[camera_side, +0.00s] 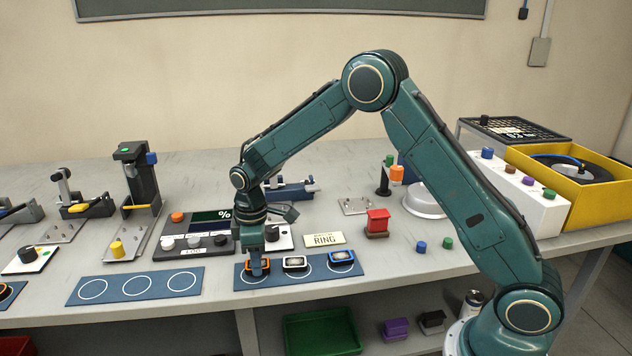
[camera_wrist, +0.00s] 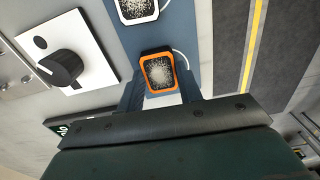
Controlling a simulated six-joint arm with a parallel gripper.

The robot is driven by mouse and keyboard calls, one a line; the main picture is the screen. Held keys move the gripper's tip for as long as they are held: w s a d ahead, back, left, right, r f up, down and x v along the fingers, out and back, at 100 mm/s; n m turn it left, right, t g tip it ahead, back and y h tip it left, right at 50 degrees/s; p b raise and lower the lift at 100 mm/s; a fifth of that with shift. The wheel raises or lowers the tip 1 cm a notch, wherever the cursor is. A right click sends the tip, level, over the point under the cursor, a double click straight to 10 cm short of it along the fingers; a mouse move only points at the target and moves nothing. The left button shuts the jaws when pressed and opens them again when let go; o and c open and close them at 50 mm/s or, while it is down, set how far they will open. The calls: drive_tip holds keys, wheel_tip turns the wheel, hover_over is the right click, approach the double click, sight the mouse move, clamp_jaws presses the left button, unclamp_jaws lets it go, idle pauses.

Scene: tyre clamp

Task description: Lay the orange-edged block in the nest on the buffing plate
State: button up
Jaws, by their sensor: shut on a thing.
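The orange-edged block (camera_side: 259,268) is at the left ring of the near blue mat. In the wrist view the orange-edged block (camera_wrist: 159,73) has a speckled grey face inside its orange rim. My gripper (camera_side: 257,260) points down over it, with the blue fingers (camera_wrist: 158,88) shut on its two sides. I cannot tell whether the block touches the mat. Which fixture is the buffing plate is not clear; several plates stand along the bench behind and to the left.
On the near mat (camera_side: 300,277), a white-edged block (camera_side: 295,263) and a blue-edged block (camera_side: 341,257) lie to the right. An empty ringed mat (camera_side: 121,287) is to the left. A display panel (camera_side: 204,245) with knobs and a red block (camera_side: 377,222) stand behind.

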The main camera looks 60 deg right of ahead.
drive_tip(key=shift+r, duration=2.65)
drive_tip(key=w+d+r, duration=0.1)
drive_tip(key=d+r, duration=0.1)
drive_tip(key=d, duration=0.4)
drive_tip(key=w+d+r, duration=0.2)
drive_tip(key=d, duration=0.3)
wheel_tip(320, 180, up, 11)
hover_over(357, 204)
drive_tip(key=shift+s+f, duration=0.1)
drive_tip(key=shift+f, duration=10.1)
drive_tip(key=shift+f, duration=0.15)
drive_tip(key=o, duration=1)
